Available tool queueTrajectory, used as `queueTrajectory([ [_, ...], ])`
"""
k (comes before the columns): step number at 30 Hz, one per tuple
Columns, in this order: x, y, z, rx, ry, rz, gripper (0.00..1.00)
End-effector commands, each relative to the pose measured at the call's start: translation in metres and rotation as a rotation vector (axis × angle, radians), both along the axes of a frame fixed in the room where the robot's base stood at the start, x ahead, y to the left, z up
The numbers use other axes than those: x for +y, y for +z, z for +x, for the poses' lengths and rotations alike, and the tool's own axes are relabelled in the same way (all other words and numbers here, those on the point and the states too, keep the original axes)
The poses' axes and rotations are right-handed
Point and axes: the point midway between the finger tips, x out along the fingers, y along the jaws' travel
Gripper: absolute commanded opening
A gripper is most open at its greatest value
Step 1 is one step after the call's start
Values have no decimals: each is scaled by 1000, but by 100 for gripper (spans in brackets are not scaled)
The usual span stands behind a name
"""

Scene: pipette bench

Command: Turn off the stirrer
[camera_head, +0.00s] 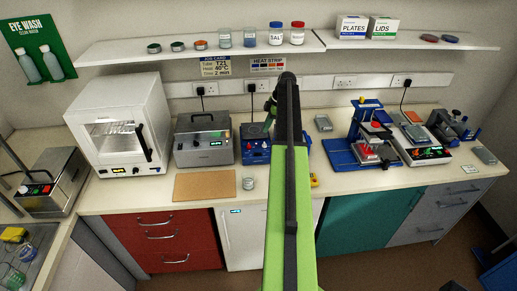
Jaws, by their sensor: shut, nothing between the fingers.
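My green arm reaches up the middle of the view. My gripper (268,125) is at its far end, pointing down over a blue device (256,153) on the bench. It looks shut and empty; I cannot tell whether it touches the device. The blue device has small knobs on its front, and my arm hides its right part. I cannot tell for sure which device is the stirrer. A white device (422,154) with red and green controls stands on the right of the bench.
A white oven (120,125) and a grey box (204,140) stand left of the blue device. A brown board (204,186) and a small jar (248,183) lie in front. A blue stand (345,154) is to the right. A shelf (200,50) runs above.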

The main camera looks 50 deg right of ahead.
Motion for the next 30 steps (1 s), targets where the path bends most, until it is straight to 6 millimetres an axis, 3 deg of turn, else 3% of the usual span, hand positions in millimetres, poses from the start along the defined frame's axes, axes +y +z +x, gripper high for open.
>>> queueTrajectory([
  [11, 3, -10, 2, 1, -1, -1, 0],
  [30, 30, -128, 24, 2, -1, -1, 0],
])
